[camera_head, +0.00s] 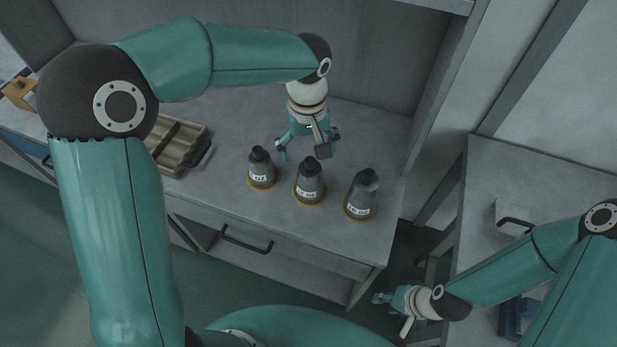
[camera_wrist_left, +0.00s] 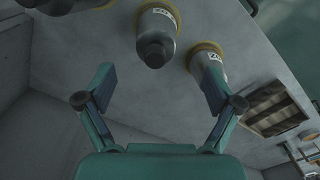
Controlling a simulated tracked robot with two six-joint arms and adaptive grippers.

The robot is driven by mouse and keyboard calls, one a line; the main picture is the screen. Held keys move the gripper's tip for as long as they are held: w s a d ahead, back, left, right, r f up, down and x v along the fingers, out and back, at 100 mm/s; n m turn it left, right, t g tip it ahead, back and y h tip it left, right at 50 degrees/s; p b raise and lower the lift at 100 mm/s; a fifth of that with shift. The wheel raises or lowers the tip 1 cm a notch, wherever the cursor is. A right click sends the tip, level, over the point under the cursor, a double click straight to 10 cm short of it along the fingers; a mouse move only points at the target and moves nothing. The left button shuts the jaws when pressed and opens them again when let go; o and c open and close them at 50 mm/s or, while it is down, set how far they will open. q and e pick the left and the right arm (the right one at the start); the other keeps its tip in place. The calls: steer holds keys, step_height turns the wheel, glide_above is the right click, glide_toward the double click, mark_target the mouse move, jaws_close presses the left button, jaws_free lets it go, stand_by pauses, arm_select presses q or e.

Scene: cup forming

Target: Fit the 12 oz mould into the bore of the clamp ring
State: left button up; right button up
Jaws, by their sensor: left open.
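Three dark grey tapered moulds stand upright in a row on the grey worktop. The middle one, the 12 oz mould (camera_head: 310,182), has a white label and a yellowish base rim. It also shows in the left wrist view (camera_wrist_left: 156,38), centred above the gap between the fingers. My left gripper (camera_head: 303,150) is open and empty, just behind and above the middle mould. Its spread fingers also show in the left wrist view (camera_wrist_left: 157,88). My right gripper (camera_head: 390,310) hangs low between the two benches, its finger opening unclear. I cannot make out the clamp ring.
A smaller labelled mould (camera_head: 261,170) stands to the left and the 16 oz mould (camera_head: 361,196) to the right, both close by. A brown slotted tray (camera_head: 178,147) lies further left. A wall closes off the back. A second bench (camera_head: 500,165) stands at the right.

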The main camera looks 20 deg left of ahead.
mark_target(309, 161)
arm_select(q)
step_height(309, 161, down, 3)
steer(key=shift+r, duration=0.15)
steer(key=shift+f+p, duration=0.35)
steer(key=shift+f, duration=0.2)
steer(key=f, duration=0.2)
steer(key=f+p, duration=0.1)
steer(key=f, duration=0.1)
steer(key=shift+w+d+f, duration=0.1)
steer(key=shift+w+d, duration=0.05)
steer(key=shift+w, duration=0.15)
steer(key=shift+c, duration=0.4)
jaws_close()
